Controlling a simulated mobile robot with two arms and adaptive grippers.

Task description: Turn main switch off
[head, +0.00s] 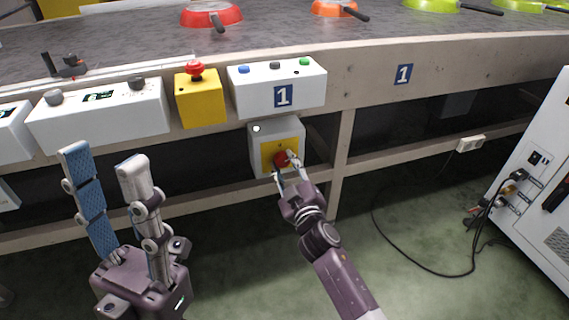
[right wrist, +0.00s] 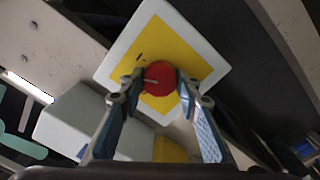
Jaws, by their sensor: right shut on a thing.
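The main switch is a red round knob (head: 281,158) on a yellow plate of a grey box (head: 262,131) under the conveyor's front edge. My right gripper (head: 287,166) is at the knob with its fingers around it. In the right wrist view, the red knob (right wrist: 160,78) sits between the two fingertips of my right gripper (right wrist: 159,82), which touch its sides. A light mark on the knob runs roughly sideways in that view. My left gripper (head: 105,165) is at the lower left, pointing up, with its fingers wide apart and nothing between them.
Above the switch box are a yellow emergency-stop box (head: 200,105) and a white button box (head: 300,95). Pans, such as a red one (head: 212,17), lie on the conveyor (head: 130,35). A white cabinet (head: 535,190) with cables stands at the right. The floor (head: 420,210) between is mostly clear.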

